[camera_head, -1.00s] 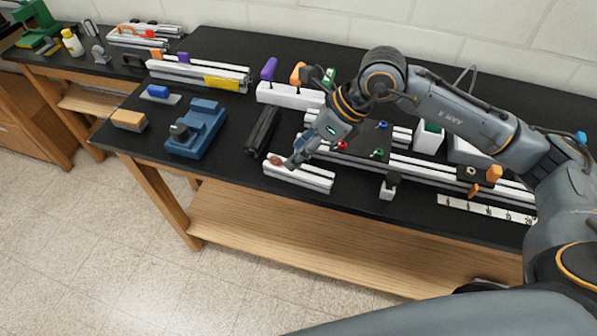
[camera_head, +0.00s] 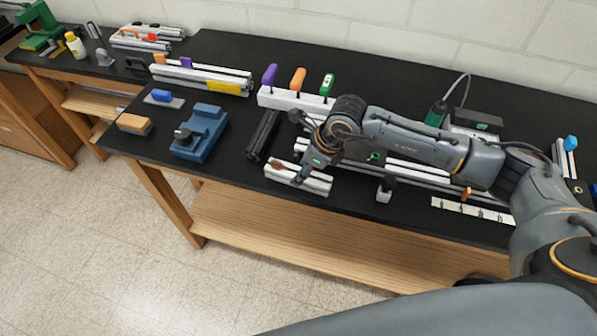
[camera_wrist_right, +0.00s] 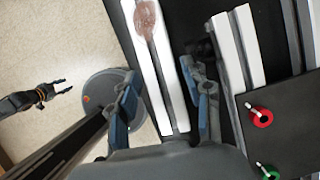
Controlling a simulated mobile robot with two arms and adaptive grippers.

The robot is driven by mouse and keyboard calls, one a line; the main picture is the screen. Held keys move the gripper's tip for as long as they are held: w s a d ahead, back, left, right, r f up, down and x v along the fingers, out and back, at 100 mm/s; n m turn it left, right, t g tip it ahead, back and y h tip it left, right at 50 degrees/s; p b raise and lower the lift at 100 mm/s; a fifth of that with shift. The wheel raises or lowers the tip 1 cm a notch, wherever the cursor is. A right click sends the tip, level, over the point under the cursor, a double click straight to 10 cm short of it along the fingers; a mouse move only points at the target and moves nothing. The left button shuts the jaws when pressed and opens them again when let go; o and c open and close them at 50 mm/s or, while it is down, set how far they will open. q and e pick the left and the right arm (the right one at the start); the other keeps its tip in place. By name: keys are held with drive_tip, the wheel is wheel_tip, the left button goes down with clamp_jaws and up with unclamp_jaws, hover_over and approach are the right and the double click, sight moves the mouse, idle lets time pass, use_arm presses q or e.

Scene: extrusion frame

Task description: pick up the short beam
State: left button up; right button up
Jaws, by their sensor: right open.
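The short beam (camera_head: 314,186) is a pale, slotted extrusion lying on the black bench near its front edge, with a reddish-brown patch on its left part. My right gripper (camera_head: 298,182) points down over it. In the right wrist view the short beam (camera_wrist_right: 166,75) runs between the open fingers of my right gripper (camera_wrist_right: 160,95). I cannot tell whether either finger touches it. My left gripper (camera_wrist_right: 65,87) shows small at the left of the right wrist view, over the floor, with its fingers apart. It is not in the head view.
A black bar (camera_head: 263,135) lies left of the beam, and a blue fixture (camera_head: 200,133) stands farther left. Longer rails (camera_head: 420,172) lie behind and to the right. A small black-and-white block (camera_head: 385,190) stands right of the beam. The bench's front edge is close.

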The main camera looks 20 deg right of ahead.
drive_tip(key=shift+x, duration=1.45)
use_arm(q)
drive_tip(key=shift+r, duration=0.65)
use_arm(e)
drive_tip(key=shift+a+r, duration=0.1)
drive_tip(key=shift+r, duration=0.05)
clamp_jaws()
use_arm(q)
drive_tip(key=shift+f, duration=0.1)
